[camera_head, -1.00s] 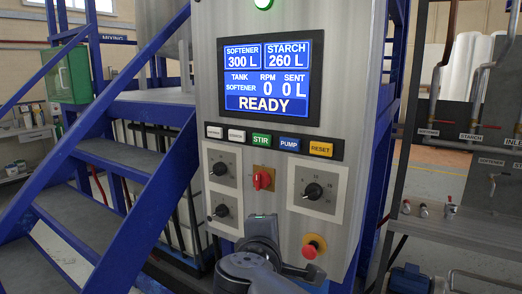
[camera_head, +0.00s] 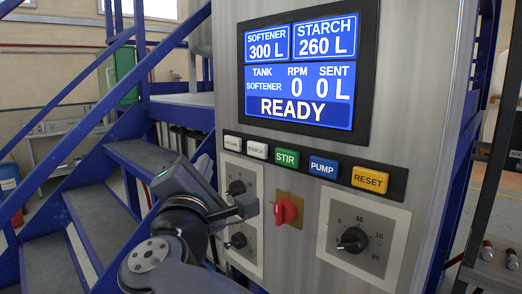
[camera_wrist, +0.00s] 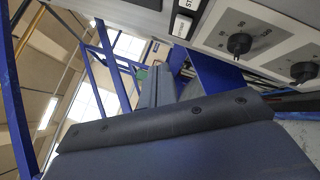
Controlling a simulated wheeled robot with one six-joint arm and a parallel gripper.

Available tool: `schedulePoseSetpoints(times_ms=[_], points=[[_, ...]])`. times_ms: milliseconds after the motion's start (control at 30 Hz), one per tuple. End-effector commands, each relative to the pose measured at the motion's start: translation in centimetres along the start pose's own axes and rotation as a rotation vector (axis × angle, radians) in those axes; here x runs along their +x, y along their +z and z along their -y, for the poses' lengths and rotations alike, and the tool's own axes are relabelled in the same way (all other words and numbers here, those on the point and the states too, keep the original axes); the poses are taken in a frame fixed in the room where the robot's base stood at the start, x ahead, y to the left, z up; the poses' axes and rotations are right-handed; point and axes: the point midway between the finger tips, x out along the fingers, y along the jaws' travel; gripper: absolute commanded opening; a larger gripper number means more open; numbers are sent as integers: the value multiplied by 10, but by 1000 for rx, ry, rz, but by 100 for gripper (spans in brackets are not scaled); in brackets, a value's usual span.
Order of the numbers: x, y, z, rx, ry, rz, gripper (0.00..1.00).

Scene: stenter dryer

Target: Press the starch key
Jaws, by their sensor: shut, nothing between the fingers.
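The starch key (camera_head: 257,150) is a small pale key, second from the left in the row under the display. It is in plain sight in the head view. My gripper (camera_head: 206,167) is shut and empty, in front of the panel's left edge. It is left of the starch key and a little lower, apart from it in the picture; the depth gap is hard to judge. The wrist view shows two pale keys at the top edge, the nearer one (camera_wrist: 181,26) with a label I cannot read surely.
The softener key (camera_head: 232,143) is left of starch; the green stir key (camera_head: 287,158) is right. The blue pump key (camera_head: 324,167) and yellow reset key (camera_head: 370,179) follow. A red switch (camera_head: 286,211) and black knobs (camera_head: 352,240) sit below. Blue stairs (camera_head: 110,200) stand left.

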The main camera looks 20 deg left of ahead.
Motion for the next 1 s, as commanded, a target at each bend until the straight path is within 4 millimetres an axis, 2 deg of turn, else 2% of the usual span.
schedulePoseSetpoints(times_ms=[267, 700, 1000], points=[[7, 6, 5, 0, -2, 3, 0], [47, 34, 38, 1, -4, 3, 0], [61, 44, 46, 1, -2, 1, 0]])
